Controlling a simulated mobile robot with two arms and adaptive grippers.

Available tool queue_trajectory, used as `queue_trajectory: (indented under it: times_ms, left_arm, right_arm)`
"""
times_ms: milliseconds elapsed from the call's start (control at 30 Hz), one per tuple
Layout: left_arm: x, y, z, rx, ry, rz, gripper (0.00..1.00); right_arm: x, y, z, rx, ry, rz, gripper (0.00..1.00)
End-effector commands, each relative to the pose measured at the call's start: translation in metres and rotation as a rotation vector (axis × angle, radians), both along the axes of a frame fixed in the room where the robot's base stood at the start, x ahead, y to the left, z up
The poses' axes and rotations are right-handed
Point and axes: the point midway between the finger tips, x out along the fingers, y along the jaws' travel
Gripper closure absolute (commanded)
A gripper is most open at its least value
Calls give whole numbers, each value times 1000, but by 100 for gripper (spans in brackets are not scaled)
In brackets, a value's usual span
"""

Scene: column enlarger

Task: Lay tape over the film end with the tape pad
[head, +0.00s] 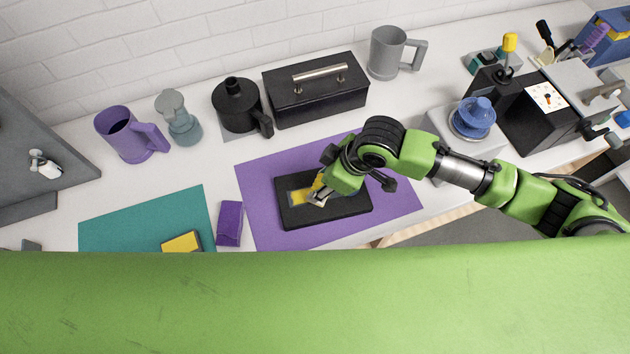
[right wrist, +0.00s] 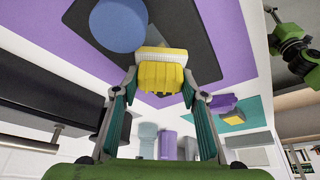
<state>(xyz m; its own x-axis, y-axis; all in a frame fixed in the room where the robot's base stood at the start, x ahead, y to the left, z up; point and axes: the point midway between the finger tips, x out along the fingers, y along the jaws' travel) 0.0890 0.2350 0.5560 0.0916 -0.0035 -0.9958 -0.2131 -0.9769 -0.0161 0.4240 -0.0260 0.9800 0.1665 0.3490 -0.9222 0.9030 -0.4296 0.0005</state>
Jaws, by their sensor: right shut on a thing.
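My right gripper (head: 322,190) is low over the black plate (head: 350,207) on the purple mat. It is shut on a yellow block with a pale ribbed edge, apparently the tape pad (right wrist: 162,74), gripped between both fingers in the right wrist view. The pad also shows in part beside the gripper in the head view (head: 318,182). A small pale and yellow strip (head: 297,196) lies on the plate left of the fingers; I cannot tell if it is the film end. Whether the pad touches the plate is unclear. A green and black part of my other arm shows at the right wrist view's edge.
The purple mat (head: 262,190) has free room around the plate. A purple block (head: 229,223) stands left of it, near a yellow-topped block (head: 182,242) on the teal mat (head: 135,220). A black toolbox (head: 318,95) and a black pot (head: 236,108) stand behind.

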Motion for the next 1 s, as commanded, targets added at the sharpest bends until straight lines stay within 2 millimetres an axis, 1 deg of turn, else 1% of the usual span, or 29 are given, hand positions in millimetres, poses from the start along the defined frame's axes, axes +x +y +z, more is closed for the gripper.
queue_trajectory:
  times_ms: [267,700,833,1000]
  left_arm:
    - [0,0,0,0,0,0,43]
    - [0,0,14,0,0,0,43]
    - [0,0,15,0,0,0,43]
    - [0,0,15,0,0,0,43]
  right_arm:
    - [0,1,0,-1,0,0,91]
    - [-9,38,1,1,2,1,91]
    - [-10,43,0,0,2,0,91]
    - [-10,44,0,0,2,-1,91]
